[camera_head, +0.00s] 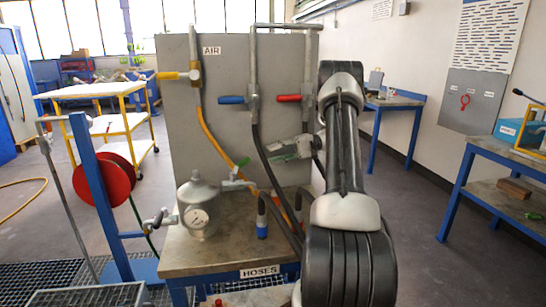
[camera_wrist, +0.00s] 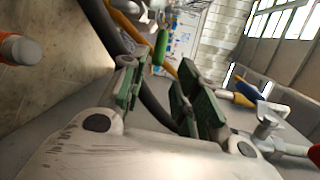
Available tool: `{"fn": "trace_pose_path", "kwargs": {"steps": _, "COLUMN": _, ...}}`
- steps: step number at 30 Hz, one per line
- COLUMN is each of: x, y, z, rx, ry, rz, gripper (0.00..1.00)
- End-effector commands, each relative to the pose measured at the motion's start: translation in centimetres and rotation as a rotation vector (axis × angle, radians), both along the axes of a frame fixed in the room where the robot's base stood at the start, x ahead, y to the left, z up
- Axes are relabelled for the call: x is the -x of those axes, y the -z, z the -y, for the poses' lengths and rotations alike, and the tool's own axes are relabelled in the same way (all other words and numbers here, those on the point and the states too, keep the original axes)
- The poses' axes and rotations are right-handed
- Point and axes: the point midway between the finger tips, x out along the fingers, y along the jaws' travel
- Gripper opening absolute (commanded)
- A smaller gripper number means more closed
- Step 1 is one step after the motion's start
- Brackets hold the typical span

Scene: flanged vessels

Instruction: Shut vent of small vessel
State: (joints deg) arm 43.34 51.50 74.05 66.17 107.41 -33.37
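A small silver vessel (camera_head: 197,210) with a domed lid and a round gauge stands upright on the bench. A valve with a green handle (camera_head: 242,163) is just right of the vessel; I cannot tell for sure that it is the vent. The handle stands tilted above the pale valve body (camera_head: 237,184). My gripper (camera_head: 274,153) is right of this handle, a short way off, pointing left. In the wrist view my gripper (camera_wrist: 157,92) is open and empty, its green-padded fingers apart. The green handle (camera_wrist: 161,46) shows beyond the fingertips, not touched.
A grey panel (camera_head: 225,60) behind carries yellow, blue (camera_head: 232,100) and red (camera_head: 288,98) handles. Yellow and dark hoses (camera_head: 258,148) hang close around my gripper. A blue-banded hose end (camera_head: 262,228) stands on the bench (camera_head: 220,255). A red reel (camera_head: 104,178) is at left.

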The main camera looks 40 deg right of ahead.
Motion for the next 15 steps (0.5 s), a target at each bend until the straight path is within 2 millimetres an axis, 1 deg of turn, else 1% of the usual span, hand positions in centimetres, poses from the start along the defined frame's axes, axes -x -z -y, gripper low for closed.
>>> {"fn": "trace_pose_path", "kwargs": {"steps": 1, "x": 0.0, "y": -1.0, "z": 0.2, "rx": 0.013, "ry": 0.002, "rz": 0.015, "gripper": 0.16}}
{"fn": "trace_pose_path", "kwargs": {"steps": 2, "x": 0.0, "y": -1.9, "z": 0.3, "rx": 0.024, "ry": 0.004, "rz": 0.027, "gripper": 0.10}}
{"fn": "trace_pose_path", "kwargs": {"steps": 3, "x": 0.1, "y": -3.5, "z": 0.4, "rx": 0.042, "ry": 0.007, "rz": 0.045, "gripper": 0.03}}
{"fn": "trace_pose_path", "kwargs": {"steps": 4, "x": 0.4, "y": -4.8, "z": 0.3, "rx": 0.055, "ry": 0.008, "rz": 0.058, "gripper": 0.00}}
{"fn": "trace_pose_path", "kwargs": {"steps": 5, "x": 0.9, "y": -6.2, "z": 0.0, "rx": 0.064, "ry": 0.011, "rz": 0.068, "gripper": 0.00}}
{"fn": "trace_pose_path", "kwargs": {"steps": 6, "x": 1.7, "y": -8.1, "z": -0.6, "rx": 0.077, "ry": 0.018, "rz": 0.078, "gripper": 0.00}}
{"fn": "trace_pose_path", "kwargs": {"steps": 8, "x": 3.0, "y": -10.6, "z": -1.6, "rx": 0.107, "ry": 0.055, "rz": 0.071, "gripper": 0.00}}
{"fn": "trace_pose_path", "kwargs": {"steps": 9, "x": 3.9, "y": -11.8, "z": -2.4, "rx": 0.121, "ry": 0.101, "rz": 0.024, "gripper": 0.00}}
{"fn": "trace_pose_path", "kwargs": {"steps": 11, "x": 5.2, "y": -12.9, "z": -3.6, "rx": 0.129, "ry": 0.199, "rz": -0.095, "gripper": 0.00}}
{"fn": "trace_pose_path", "kwargs": {"steps": 12, "x": 6.1, "y": -13.2, "z": -4.4, "rx": 0.124, "ry": 0.282, "rz": -0.202, "gripper": 0.00}}
{"fn": "trace_pose_path", "kwargs": {"steps": 14, "x": 7.5, "y": -12.8, "z": -5.5, "rx": 0.092, "ry": 0.434, "rz": -0.397, "gripper": 0.00}}
{"fn": "trace_pose_path", "kwargs": {"steps": 15, "x": 8.4, "y": -12.1, "z": -5.9, "rx": 0.055, "ry": 0.543, "rz": -0.533, "gripper": 0.00}}
